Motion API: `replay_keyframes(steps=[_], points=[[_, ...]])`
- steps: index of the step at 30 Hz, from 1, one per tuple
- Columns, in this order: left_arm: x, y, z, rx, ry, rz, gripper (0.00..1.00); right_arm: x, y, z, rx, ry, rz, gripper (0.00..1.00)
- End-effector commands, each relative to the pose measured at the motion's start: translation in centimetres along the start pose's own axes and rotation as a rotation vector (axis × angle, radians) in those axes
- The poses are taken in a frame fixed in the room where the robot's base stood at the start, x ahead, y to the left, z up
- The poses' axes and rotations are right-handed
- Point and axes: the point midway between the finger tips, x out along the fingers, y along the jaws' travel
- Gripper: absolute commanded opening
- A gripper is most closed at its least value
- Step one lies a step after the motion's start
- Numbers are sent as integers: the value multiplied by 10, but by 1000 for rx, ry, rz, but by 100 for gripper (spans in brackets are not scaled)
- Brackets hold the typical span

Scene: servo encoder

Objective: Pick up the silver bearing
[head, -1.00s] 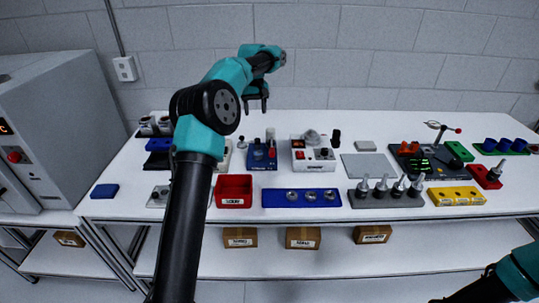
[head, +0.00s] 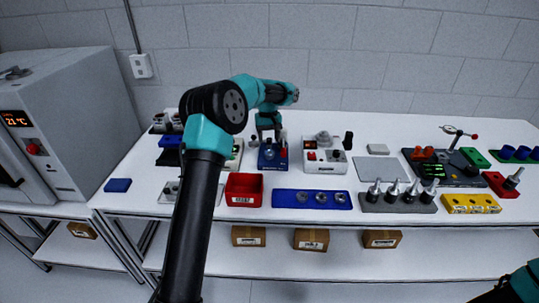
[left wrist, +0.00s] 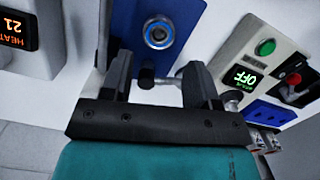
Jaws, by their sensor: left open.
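A silver ring with a blue centre, which looks like the bearing (left wrist: 157,33), sits on a blue block (left wrist: 128,25) in the left wrist view. In the head view the blue block (head: 273,161) stands toward the back of the table, left of centre; the ring on it is too small to make out well. My left gripper (head: 268,136) points down over this block. In the left wrist view its two fingers (left wrist: 157,66) are apart and empty, with the ring beyond the tips, roughly centred between them.
A grey pad (head: 377,172) and a holder with upright tools (head: 398,204) lie to the right. A grey oven (head: 75,125) stands at left.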

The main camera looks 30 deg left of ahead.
Motion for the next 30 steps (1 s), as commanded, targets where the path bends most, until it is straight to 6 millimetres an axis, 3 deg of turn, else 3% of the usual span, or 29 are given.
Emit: replay_keyframes(steps=[14,24,30], points=[[9,0,0,0,0,-1,55,0,0,0,0,0,0,50],[49,1,2,0,-1,-2,55,0,0,0,0,0,0,50],[58,2,2,0,0,0,55,0,0,0,0,0,0,50]])
